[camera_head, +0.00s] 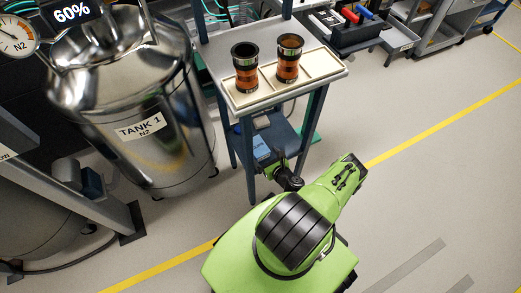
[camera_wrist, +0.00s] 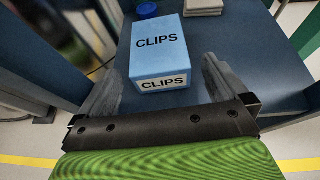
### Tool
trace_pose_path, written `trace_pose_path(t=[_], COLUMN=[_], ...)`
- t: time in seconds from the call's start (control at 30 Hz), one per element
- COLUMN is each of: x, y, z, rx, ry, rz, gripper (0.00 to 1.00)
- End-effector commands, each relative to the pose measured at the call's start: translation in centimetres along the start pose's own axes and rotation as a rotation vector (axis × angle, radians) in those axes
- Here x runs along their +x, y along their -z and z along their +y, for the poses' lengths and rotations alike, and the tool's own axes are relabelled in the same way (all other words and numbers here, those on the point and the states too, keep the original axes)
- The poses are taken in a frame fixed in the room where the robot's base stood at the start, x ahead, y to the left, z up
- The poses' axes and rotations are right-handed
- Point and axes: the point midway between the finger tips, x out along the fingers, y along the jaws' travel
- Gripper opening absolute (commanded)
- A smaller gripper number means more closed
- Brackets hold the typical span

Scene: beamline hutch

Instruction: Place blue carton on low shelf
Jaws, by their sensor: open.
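The blue carton (camera_wrist: 158,60), labelled CLIPS, rests on the dark blue low shelf (camera_wrist: 252,60) in the wrist view. In the head view the carton (camera_head: 261,147) shows small on the low shelf (camera_head: 284,140), under the cart's top. My gripper (camera_wrist: 160,82) is open, with one finger on each side of the carton's near end. Gaps show between the fingers and the carton, and it is not gripped. In the head view my gripper (camera_head: 277,167) reaches in at the cart's near side, partly hidden by my wrist.
On the shelf behind the carton are a blue round cap (camera_wrist: 147,10) and a pale stack (camera_wrist: 203,7). The cart's top holds a tray (camera_head: 322,66) with two amber jars (camera_head: 245,68). A steel tank (camera_head: 135,110) stands left. Open floor (camera_head: 440,150) lies right.

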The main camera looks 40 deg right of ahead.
Motion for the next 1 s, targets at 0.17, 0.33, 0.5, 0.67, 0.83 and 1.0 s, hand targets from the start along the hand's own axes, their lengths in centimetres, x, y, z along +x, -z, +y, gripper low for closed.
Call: trace_pose_path(t=[0.17,0.33,0.5,0.67,0.83,1.0], x=[-4.7,-6.7,-6.9,-6.9,-6.9,-6.9], y=[-0.4,-0.2,-0.1,-0.1,-0.1,-0.1], z=[-0.1,0.0,0.0,0.0,0.0,0.0], rx=[0.005,0.001,0.000,0.000,0.000,0.000], ry=[0.004,0.002,0.000,0.000,0.000,0.001], rz=[0.001,0.000,-0.001,-0.001,-0.001,0.000], gripper=[1.00,1.00,1.00,1.00,1.00,1.00])
